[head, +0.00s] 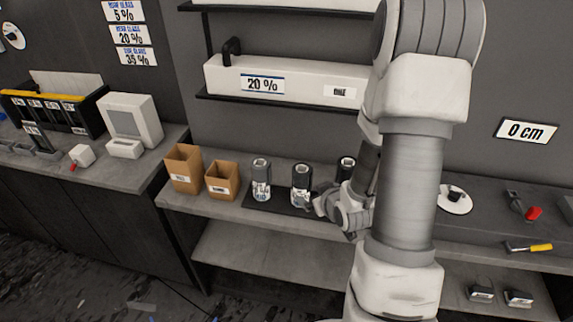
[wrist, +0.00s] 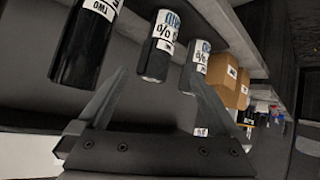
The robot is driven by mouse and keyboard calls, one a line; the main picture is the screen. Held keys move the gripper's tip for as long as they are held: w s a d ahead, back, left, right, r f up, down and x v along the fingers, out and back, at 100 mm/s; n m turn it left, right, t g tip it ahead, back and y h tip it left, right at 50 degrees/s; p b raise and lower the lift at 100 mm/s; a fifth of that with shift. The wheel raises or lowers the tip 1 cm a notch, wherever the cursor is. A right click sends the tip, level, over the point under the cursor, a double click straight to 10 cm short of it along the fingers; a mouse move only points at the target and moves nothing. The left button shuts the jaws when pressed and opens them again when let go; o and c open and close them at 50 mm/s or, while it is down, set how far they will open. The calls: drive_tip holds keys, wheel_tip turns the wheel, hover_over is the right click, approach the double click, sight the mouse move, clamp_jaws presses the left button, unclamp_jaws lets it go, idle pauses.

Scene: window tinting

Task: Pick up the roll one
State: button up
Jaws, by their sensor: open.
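Three dark rolls with white labels stand upright in a row in the head view: a left roll (head: 261,180), a middle roll (head: 301,180) and a right roll (head: 346,164), partly hidden by my arm. In the wrist view, the near-left roll (wrist: 82,48) has a label that seems to read TWO. The middle roll (wrist: 156,62) and the right roll (wrist: 190,72) carry blue and black print. I cannot read which one is roll one. My gripper (wrist: 157,74) is open and empty, its fingertips spread with the middle roll between and ahead of them. In the head view my gripper (head: 322,204) is beside the middle roll.
The rolls stand on a dark mat (head: 278,207) on a grey shelf (head: 207,205). Two cardboard boxes, a taller one (head: 184,170) and a shorter one (head: 222,181), stand left of them. A white round item (head: 454,200) lies right of my arm. An upper shelf hangs above.

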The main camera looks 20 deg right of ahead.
sight(301, 184)
drive_tip(key=s+f+m+t+p, duration=0.2)
drive_tip(key=s+f+t, duration=0.1)
drive_tip(key=s, duration=0.1)
drive_tip(key=b+x, duration=1.7)
drive_tip(key=shift+w+r, duration=0.15)
drive_tip(key=shift+w, duration=0.15)
drive_tip(key=shift+r, duration=0.1)
clamp_jaws()
idle(1.1)
